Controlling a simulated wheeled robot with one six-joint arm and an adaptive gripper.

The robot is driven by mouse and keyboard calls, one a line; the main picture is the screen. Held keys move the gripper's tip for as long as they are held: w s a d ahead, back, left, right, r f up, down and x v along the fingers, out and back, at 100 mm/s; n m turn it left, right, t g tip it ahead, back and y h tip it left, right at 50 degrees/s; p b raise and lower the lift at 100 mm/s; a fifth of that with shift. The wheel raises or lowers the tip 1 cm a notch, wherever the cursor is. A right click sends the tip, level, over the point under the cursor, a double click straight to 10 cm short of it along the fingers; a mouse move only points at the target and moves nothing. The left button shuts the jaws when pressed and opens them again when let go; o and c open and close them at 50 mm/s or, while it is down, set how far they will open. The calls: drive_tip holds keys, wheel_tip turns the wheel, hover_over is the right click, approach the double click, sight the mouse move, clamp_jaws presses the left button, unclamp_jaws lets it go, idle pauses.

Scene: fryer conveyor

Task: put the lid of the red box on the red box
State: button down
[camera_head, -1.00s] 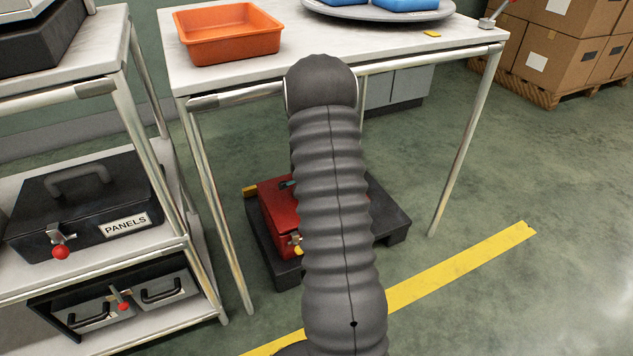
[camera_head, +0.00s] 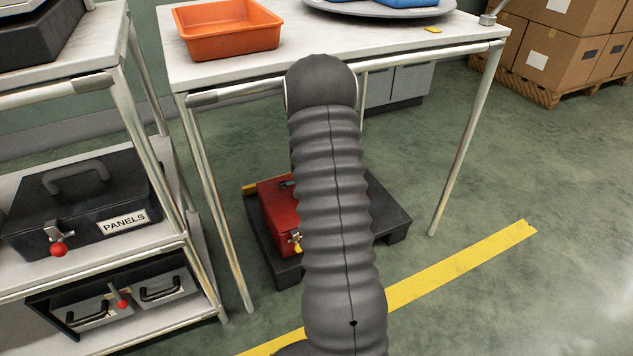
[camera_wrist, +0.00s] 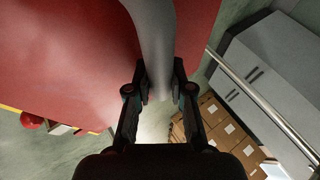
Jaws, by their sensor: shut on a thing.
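The red box (camera_head: 277,210) sits on a low black pallet under the table, with a metal latch at its front. My arm covers its right part, so I cannot tell from the head view how its lid stands. In the wrist view, a large red surface (camera_wrist: 75,60), apparently the lid, fills the upper left, with a thick grey handle (camera_wrist: 152,35) across it. My gripper (camera_wrist: 160,92) is shut on this handle, one finger on each side. My gripper is hidden behind my arm in the head view.
The white table (camera_head: 340,45) has metal legs around the pallet (camera_head: 390,215) and carries an orange tray (camera_head: 228,38). A shelf at left holds a black PANELS case (camera_head: 85,200). Cardboard boxes (camera_head: 565,40) stand at back right. The floor at right is clear.

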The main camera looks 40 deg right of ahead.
drive_tip(key=shift+f, duration=0.15)
drive_tip(key=c, duration=0.6)
unclamp_jaws()
drive_tip(key=shift+c, duration=0.2)
drive_tip(key=shift+r+p, duration=3.45)
drive_tip(key=shift+r, duration=0.1)
drive_tip(key=shift+f, duration=0.15)
